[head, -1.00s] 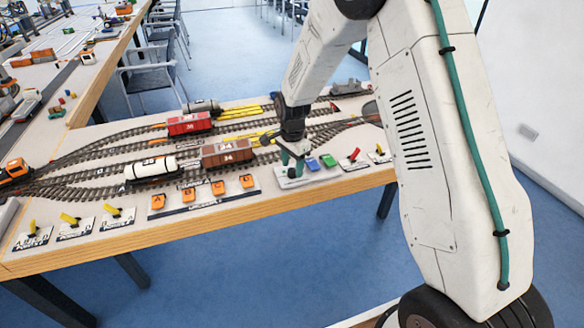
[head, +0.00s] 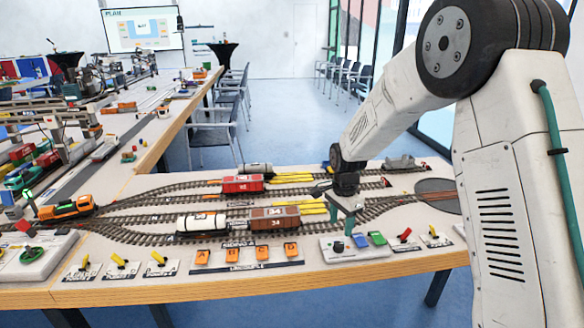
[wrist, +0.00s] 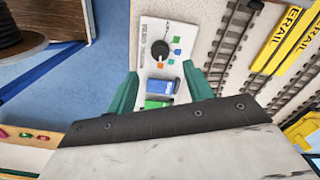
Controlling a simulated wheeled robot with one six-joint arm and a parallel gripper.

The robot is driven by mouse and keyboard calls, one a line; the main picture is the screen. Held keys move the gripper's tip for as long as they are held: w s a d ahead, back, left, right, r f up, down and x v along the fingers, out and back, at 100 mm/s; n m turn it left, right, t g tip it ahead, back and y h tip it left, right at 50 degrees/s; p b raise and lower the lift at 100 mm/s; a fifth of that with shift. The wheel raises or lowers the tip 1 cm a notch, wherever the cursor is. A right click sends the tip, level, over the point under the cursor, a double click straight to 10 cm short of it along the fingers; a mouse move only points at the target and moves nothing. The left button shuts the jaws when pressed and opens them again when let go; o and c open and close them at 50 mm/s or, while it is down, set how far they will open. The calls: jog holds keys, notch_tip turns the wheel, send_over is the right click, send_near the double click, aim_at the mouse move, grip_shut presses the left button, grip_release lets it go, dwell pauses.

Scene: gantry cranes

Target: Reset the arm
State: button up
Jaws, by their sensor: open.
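My gripper (head: 347,222) hangs at the end of my white arm, pointing down above the control plate near the front edge of the train table. In the wrist view its two green fingers (wrist: 160,92) are apart, with nothing held between them. Under it lies the white control plate (wrist: 160,40), with a dark round knob (wrist: 160,49), a blue button (wrist: 160,87) and a green button (wrist: 156,103). In the head view the blue button (head: 360,240) and green button (head: 377,238) sit just right of the fingers. I cannot tell the exact height of the fingertips.
A brown wagon (head: 275,218) and white tank wagon (head: 201,222) stand on the track left of my gripper; a red wagon (head: 243,184) is behind. Orange buttons (head: 247,253) and yellow levers (head: 118,260) line the front edge. Chairs (head: 228,110) stand behind the table.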

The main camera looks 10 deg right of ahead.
jog(key=shift+s+f+n, duration=0.1)
jog(key=shift+s+n, duration=0.2)
jog(key=shift+n, duration=0.2)
jog(key=s+d+r+n, duration=0.1)
jog(key=s+r+n, duration=0.3)
jog(key=s+r, duration=0.3)
jog(key=s+d+r+n+t, duration=0.1)
jog(key=s+r+n, duration=0.3)
jog(key=s, duration=1.4)
jog(key=s+d+r+n, duration=0.1)
jog(key=s+r+n, duration=0.3)
jog(key=s+r, duration=0.6)
jog(key=s, duration=0.3)
jog(key=shift+n, duration=0.3)
